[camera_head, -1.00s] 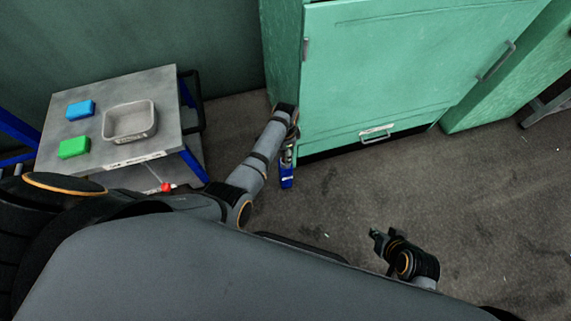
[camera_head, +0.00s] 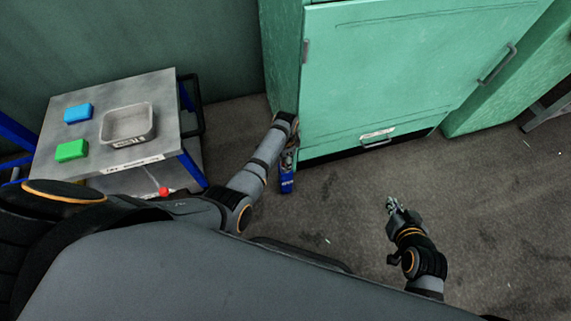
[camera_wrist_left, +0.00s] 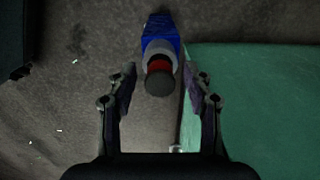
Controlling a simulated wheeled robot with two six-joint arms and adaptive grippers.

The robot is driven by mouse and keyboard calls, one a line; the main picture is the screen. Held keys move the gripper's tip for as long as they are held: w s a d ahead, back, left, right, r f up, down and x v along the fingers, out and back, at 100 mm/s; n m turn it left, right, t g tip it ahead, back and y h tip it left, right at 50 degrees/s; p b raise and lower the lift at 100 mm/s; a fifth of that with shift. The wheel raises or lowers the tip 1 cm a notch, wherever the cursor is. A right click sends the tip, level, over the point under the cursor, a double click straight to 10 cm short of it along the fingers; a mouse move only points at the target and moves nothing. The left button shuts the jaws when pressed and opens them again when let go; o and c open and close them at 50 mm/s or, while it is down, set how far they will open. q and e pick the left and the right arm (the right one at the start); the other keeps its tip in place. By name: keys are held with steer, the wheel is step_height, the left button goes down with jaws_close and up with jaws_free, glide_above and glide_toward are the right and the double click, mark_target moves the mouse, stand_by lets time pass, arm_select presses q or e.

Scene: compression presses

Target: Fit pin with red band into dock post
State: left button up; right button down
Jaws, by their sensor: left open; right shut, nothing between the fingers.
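In the left wrist view a pin with a dark grey end (camera_wrist_left: 159,84) and a red band (camera_wrist_left: 158,64) lies in line with a grey collar (camera_wrist_left: 160,50) on a blue post (camera_wrist_left: 161,31). Whether the pin is seated in the collar I cannot tell. My left gripper (camera_wrist_left: 160,88) is open, with one finger on each side of the pin's dark end and gaps to both. In the head view the blue post (camera_head: 287,183) shows just below my left gripper (camera_head: 288,160), beside the green cabinet. My right gripper (camera_head: 392,205) is shut and empty above the floor.
The green cabinet (camera_head: 385,65) stands close to my left arm. A grey-topped cart (camera_head: 165,95) at the left bears a grey tray (camera_head: 127,124), a blue block (camera_head: 78,113) and a green block (camera_head: 71,151). The floor around my right gripper is clear.

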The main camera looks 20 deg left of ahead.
arm_select(q)
jaws_close()
steer(key=shift+r, duration=0.1)
steer(key=shift+r+p, duration=2.05)
steer(key=shift+p, duration=0.5)
step_height(320, 180, up, 4)
steer(key=p, duration=0.4)
steer(key=shift+p, duration=0.4)
